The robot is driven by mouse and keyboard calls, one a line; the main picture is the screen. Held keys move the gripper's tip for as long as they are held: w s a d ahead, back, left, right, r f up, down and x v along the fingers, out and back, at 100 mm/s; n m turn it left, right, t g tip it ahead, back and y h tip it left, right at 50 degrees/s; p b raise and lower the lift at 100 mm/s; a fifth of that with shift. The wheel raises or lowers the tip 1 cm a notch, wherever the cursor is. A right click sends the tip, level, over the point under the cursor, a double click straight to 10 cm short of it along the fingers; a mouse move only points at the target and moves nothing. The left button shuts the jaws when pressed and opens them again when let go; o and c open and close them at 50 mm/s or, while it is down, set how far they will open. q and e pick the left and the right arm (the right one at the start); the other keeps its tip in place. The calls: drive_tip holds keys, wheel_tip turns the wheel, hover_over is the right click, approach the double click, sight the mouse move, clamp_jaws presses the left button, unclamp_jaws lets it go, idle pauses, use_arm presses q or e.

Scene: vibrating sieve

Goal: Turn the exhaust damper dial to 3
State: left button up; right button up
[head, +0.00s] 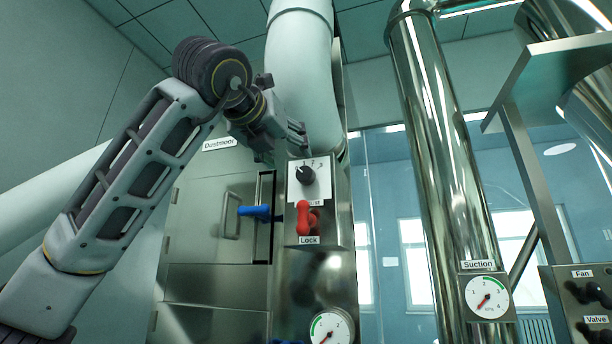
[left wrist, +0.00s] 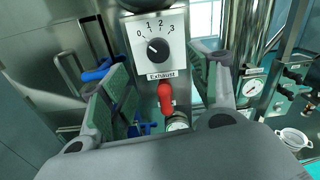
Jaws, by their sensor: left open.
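The exhaust dial (head: 305,175) is a black knob on a white plate marked 0 to 3, on the steel cabinet's narrow front panel. In the left wrist view the dial (left wrist: 158,48) shows near the top middle, above an "Exhaust" label. Its light pointer mark appears to face the upper left, toward the 0 side. My left gripper (head: 281,146) is just above and left of the dial in the head view. In the left wrist view its green-padded fingers (left wrist: 166,72) are spread wide, with nothing between them touching. My right gripper is not in view.
A red lock handle (head: 306,218) sits just below the dial. A blue handle (head: 254,211) sticks out from the "Dustmoor" cabinet door (head: 215,200) to the left. A round gauge (head: 331,328) is lower down. A steel suction pipe (head: 440,170) with a gauge stands to the right.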

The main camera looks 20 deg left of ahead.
sight(304, 173)
use_arm(q)
drive_tip(key=shift+a+f+n, duration=0.25)
drive_tip(key=shift+n, duration=0.25)
drive_tip(key=shift+w, duration=0.15)
drive_tip(key=w+p, duration=0.1)
drive_tip(key=w, duration=0.3)
drive_tip(key=w+p, duration=0.1)
drive_tip(key=w, duration=0.3)
drive_tip(key=w+p, duration=0.2)
drive_tip(key=w, duration=0.2)
drive_tip(key=shift+w+d+r, duration=0.1)
drive_tip(key=shift+d, duration=0.2)
drive_tip(key=shift+w, duration=0.7)
drive_tip(key=shift+c, duration=0.2)
drive_tip(key=c, duration=1)
